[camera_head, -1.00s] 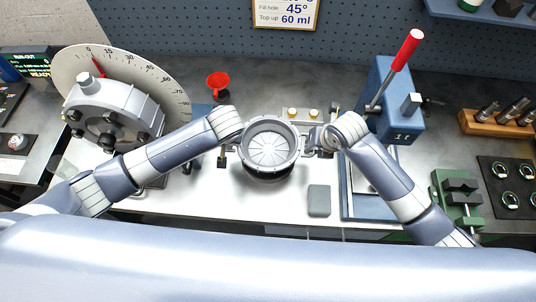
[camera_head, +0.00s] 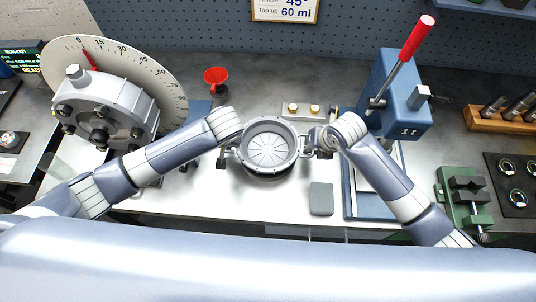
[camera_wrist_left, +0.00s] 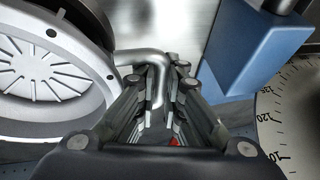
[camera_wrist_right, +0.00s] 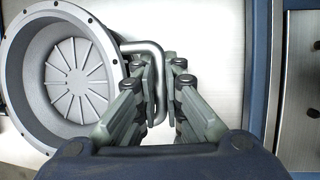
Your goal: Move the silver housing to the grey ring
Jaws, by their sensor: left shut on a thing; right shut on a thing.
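The silver housing (camera_head: 269,148) is a round, open-topped bowl with a flanged rim, a ribbed inner floor and a bent-rod handle on each side. It is held between my two grippers over the bright bench top. My left gripper (camera_head: 235,148) is shut on its left handle, which also shows in the left wrist view (camera_wrist_left: 157,72). My right gripper (camera_head: 313,145) is shut on its right handle, which also shows in the right wrist view (camera_wrist_right: 157,75). The housing looks about level. I cannot make out a grey ring clearly; the area under the housing is hidden.
A large dial (camera_head: 142,65) with a grey geared unit (camera_head: 105,110) stands left. A blue press (camera_head: 400,110) with a red lever stands right. A grey pad (camera_head: 321,198) lies in front. A green vise (camera_head: 464,195) is far right.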

